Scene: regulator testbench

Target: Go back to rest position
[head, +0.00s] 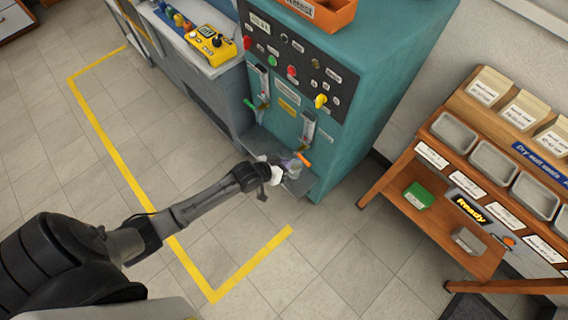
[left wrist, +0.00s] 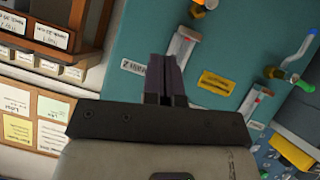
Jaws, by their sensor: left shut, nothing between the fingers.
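My left gripper (head: 296,164) reaches in from the lower left in the head view, to the lower front of the teal testbench (head: 352,150). In the left wrist view the left gripper (left wrist: 165,58) has its two dark fingers together, with nothing between them. The fingers point toward the teal panel (left wrist: 150,25), and I cannot tell the exact gap to it. My right gripper is not in view.
The bench front carries gauge tubes with an orange-handled valve (head: 304,159) and a green-handled valve (head: 257,105). A yellow control box (head: 211,45) sits on the grey counter at left. A wooden rack (head: 440,185) with trays stands at right. Tiled floor (head: 340,255) between is clear.

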